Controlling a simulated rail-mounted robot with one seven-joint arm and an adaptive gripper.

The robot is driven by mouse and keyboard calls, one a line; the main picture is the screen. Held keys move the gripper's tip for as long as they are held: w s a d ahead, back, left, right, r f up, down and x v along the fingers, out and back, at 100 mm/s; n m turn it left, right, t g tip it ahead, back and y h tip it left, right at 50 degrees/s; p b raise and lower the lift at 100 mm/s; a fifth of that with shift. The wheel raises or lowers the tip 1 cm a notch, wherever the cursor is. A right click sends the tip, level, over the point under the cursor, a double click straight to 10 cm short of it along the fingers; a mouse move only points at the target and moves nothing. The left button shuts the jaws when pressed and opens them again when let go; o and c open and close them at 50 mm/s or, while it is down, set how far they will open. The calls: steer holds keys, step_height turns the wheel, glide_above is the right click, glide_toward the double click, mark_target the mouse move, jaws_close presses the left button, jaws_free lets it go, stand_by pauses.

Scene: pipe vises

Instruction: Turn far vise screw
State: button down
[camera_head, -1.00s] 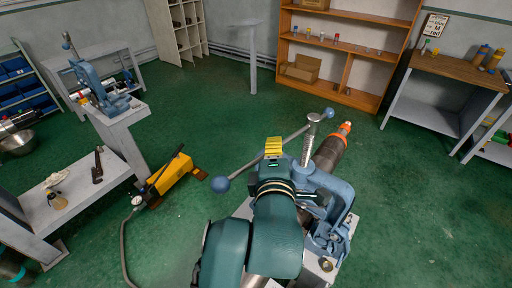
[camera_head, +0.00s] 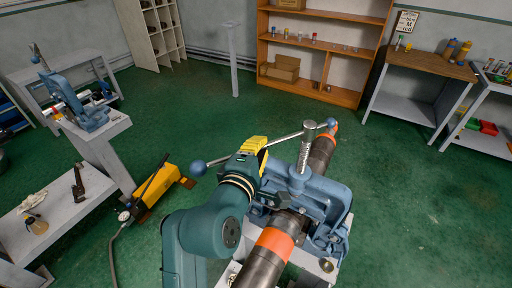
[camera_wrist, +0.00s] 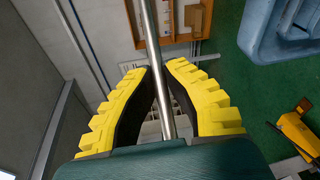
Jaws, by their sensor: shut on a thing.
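A blue pipe vise (camera_head: 325,195) stands right of centre in the head view and holds a dark pipe with orange bands (camera_head: 275,242). Its upright threaded screw (camera_head: 306,145) carries a thin metal handle bar (camera_head: 284,138) with blue ball ends. My gripper (camera_head: 257,146), with yellow fingers, is at the bar between the left ball and the screw. In the wrist view the bar (camera_wrist: 150,28) runs between the two fingers (camera_wrist: 158,75), and the gripper is shut on it. A second blue vise (camera_head: 88,112) stands on a grey stand at left.
A yellow hand pump (camera_head: 162,185) with a hose lies on the floor left of my arm. A grey bench (camera_head: 55,215) is at lower left. A wooden shelf (camera_head: 345,92) and a workbench (camera_head: 425,68) stand at the back. Green floor between is clear.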

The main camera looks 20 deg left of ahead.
steer(key=c, duration=1.1)
jaws_free()
steer(key=shift+w, duration=0.1)
steer(key=s, duration=0.4)
steer(key=s+r, duration=0.1)
steer(key=s, duration=0.3)
steer(key=s+d, duration=0.1)
steer(key=s, duration=0.3)
steer(key=shift+r, duration=0.4)
